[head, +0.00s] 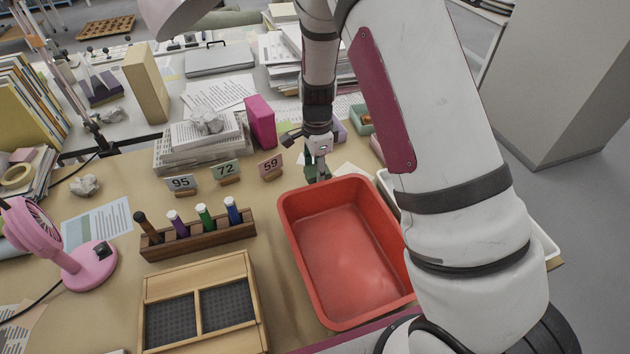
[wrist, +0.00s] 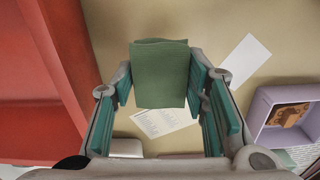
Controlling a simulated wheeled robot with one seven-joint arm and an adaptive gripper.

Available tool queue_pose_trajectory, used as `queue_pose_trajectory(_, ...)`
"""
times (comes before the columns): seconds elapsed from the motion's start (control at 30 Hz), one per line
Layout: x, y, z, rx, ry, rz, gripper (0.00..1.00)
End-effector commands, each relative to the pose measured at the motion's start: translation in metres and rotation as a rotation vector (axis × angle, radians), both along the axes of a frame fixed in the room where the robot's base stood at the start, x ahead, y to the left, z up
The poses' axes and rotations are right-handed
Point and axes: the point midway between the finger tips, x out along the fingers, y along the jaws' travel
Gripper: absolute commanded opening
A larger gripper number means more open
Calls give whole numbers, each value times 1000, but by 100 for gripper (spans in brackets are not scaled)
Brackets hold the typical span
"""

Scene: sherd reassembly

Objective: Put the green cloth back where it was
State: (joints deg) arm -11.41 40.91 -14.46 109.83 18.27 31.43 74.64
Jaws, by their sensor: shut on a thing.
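A green cloth (wrist: 160,72) is between the fingers of my gripper (wrist: 165,95) in the wrist view; it looks folded and flat-sided. My gripper is shut on it and holds it above the brown table top. In the head view my gripper (head: 318,172) is just beyond the far edge of the red tray, and the cloth (head: 311,165) shows only as a small dark green patch there. The cloth's lower side is hidden.
The empty red tray (head: 290,215) lies close to my gripper; its wall (wrist: 62,50) fills the wrist view's left. A lilac box (wrist: 262,108) and papers (wrist: 246,58) lie to the right. Number cards (head: 270,165) and a pen rack (head: 200,240) stand left of the tray.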

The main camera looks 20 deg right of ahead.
Motion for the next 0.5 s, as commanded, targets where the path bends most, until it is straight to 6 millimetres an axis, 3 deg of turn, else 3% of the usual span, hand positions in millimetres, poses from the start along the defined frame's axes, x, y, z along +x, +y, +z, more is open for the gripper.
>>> queue_pose_trajectory(0.37, -1, -1, -39, 0, 2, -2, 10)
queue_pose_trajectory(0.5, 0, 0, -42, 0, -2, -1, 10)
